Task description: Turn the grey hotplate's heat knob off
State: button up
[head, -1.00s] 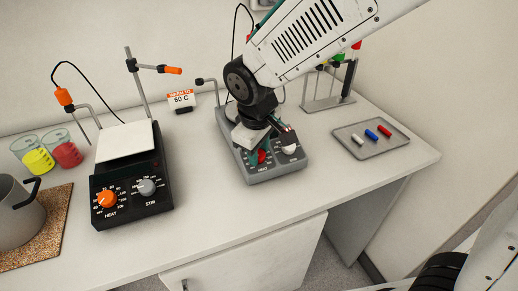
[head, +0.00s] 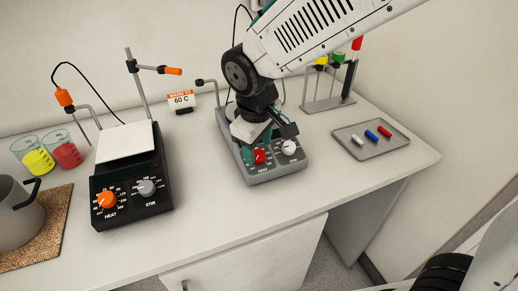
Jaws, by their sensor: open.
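The grey hotplate (head: 279,173) stands on the right part of the bench, mostly covered by my arm. Its red heat knob (head: 260,157) is at the front left of its panel, and a white knob (head: 289,147) is at the front right. My gripper (head: 262,150) points down over the panel, open, with its green-tipped fingers just behind and beside the red knob. I cannot tell whether they touch it. The red knob's pointer is too small to read.
A black hotplate (head: 151,209) with an orange heat knob stands to the left. A "60 C" sign (head: 181,99) is behind. A tray (head: 354,151) with small coloured bars and a tube rack (head: 328,104) are to the right. The bench front is clear.

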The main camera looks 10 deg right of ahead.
jog(key=r, duration=0.2)
jog(key=s+r, duration=0.1)
jog(key=r, duration=0.2)
jog(key=shift+a+r, duration=0.1)
jog(key=shift+r, duration=0.25)
jog(key=shift+s, duration=0.1)
jog(key=s+d+r+m, duration=0.3)
jog(key=s+d+m, duration=0.7)
jog(key=s+d, duration=0.8)
jog(key=d, duration=0.3)
jog(key=shift+s+d+g+y, duration=0.2)
jog(key=shift+d+g+y, duration=0.1)
jog(key=shift+g, duration=0.1)
